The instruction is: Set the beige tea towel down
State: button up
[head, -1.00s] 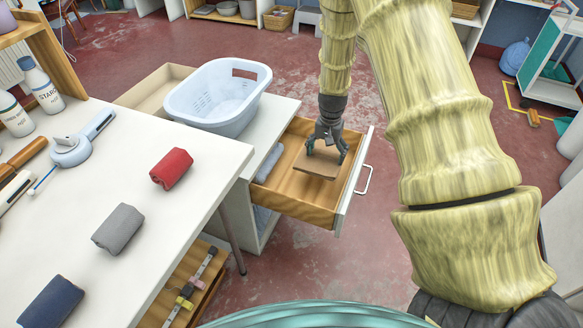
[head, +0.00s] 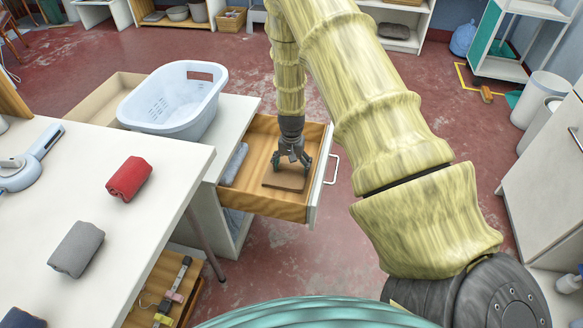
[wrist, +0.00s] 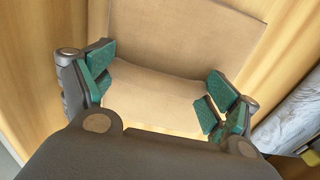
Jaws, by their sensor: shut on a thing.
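The beige tea towel (wrist: 150,92) lies between the green finger pads of my gripper (wrist: 160,98) in the wrist view. A flat tan panel extends beyond the pads, with a visible step or fold between it and the lighter part. In the head view the towel (head: 284,181) shows as a flat tan piece under my gripper (head: 291,163), inside the open wooden drawer (head: 265,203). My gripper points down and is shut on the towel. I cannot tell whether the towel's underside touches the drawer floor.
A blue-grey rolled cloth (head: 234,163) lies along the drawer's left side; it also shows in the wrist view (wrist: 292,118). The drawer front with its handle (head: 332,170) stands right. A white basket (head: 175,98) sits on the cabinet. Red (head: 129,178) and grey (head: 76,248) rolls lie on the table.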

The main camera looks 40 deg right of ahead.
aim_at(292, 167)
jog(key=shift+f, duration=0.1)
jog(key=o, duration=0.8)
notch_tip(292, 167, up, 12)
jog(key=p, duration=0.2)
jog(key=shift+r, duration=0.2)
